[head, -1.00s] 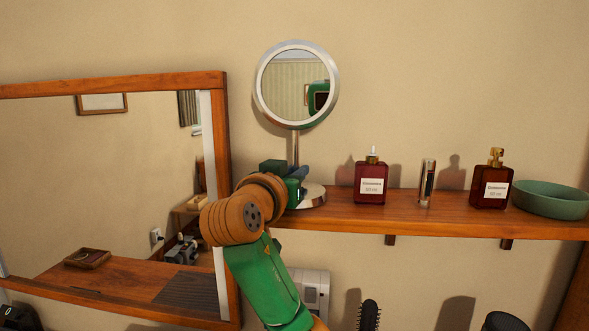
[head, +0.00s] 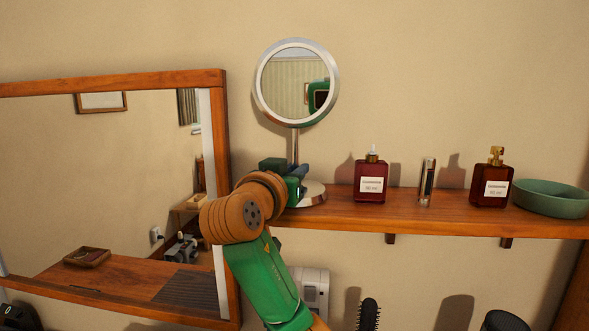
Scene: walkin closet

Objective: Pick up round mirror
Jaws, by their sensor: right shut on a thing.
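The round mirror (head: 296,83) has a silver rim, a thin stem and a round metal base. It stands upright at the left end of the wooden wall shelf (head: 430,212). My right gripper (head: 294,174) is at the mirror's stem, just above the base, and is shut on it. The wrist partly hides the base and the fingers. I cannot tell whether the base touches the shelf. My left gripper is not in view.
A dark red bottle (head: 371,181), a small glass vial (head: 427,182), a second red bottle (head: 491,184) and a green bowl (head: 552,198) stand along the shelf to the right. A large wood-framed wall mirror (head: 217,88) is close on the left. A hairbrush (head: 369,314) is below.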

